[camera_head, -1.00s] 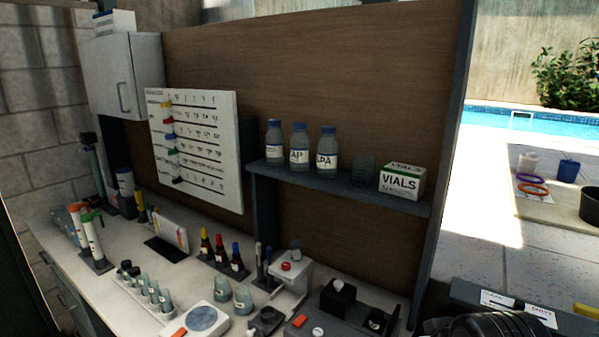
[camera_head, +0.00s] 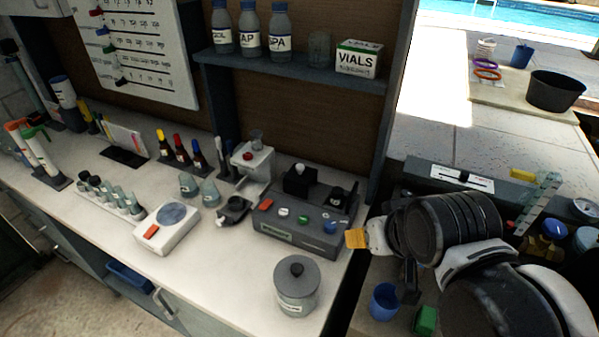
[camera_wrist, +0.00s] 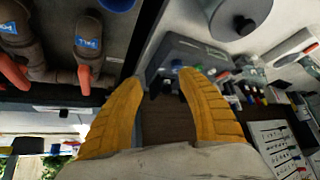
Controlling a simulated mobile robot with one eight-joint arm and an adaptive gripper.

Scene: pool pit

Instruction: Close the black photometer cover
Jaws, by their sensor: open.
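The photometer (camera_head: 303,230) is a dark grey box with a display and coloured buttons, near the right end of the white counter. On its rear stand a black block with a pale knob (camera_head: 298,180) and a smaller black part (camera_head: 337,197); I cannot tell for sure which is the cover or how far open it is. My gripper (camera_head: 356,239) is just right of the photometer, beyond the counter edge, apart from it. In the wrist view its yellow fingers (camera_wrist: 160,82) are spread and empty, with the photometer (camera_wrist: 190,52) ahead of them.
A lidded grey pot (camera_head: 297,287) stands in front of the photometer. A white balance (camera_head: 166,226), vials (camera_head: 117,197) and dropper bottles (camera_head: 182,150) stand to the left. A shelf (camera_head: 290,68) with bottles and a vials box hangs behind. A blue cup (camera_head: 384,301) is below my arm.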

